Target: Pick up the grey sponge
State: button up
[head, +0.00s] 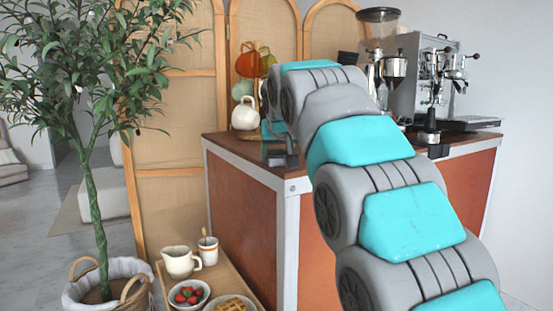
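I cannot make out the grey sponge in the head view; my arm covers much of the brown cart top (226,141). My arm reaches from the lower right up over the cart and bends down at its far end. My gripper (281,155) is low at the left front part of the cart top, near its edge. It is small and partly hidden by my arm, so its opening and anything between its fingers cannot be made out.
Hanging cups (248,65) and a white mug (244,114) are just behind my gripper. A grinder (379,50) and an espresso machine (437,85) stand at the right. A low wooden tray table (235,280) with food and a potted tree (92,190) are at the left.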

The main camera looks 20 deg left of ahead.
aim_at(276, 151)
grip_shut()
jog(key=shift+r, duration=0.2)
dwell(0.3)
jog(key=shift+r+p, duration=0.35)
jog(key=shift+r, duration=1.05)
jog(key=shift+r, duration=0.1)
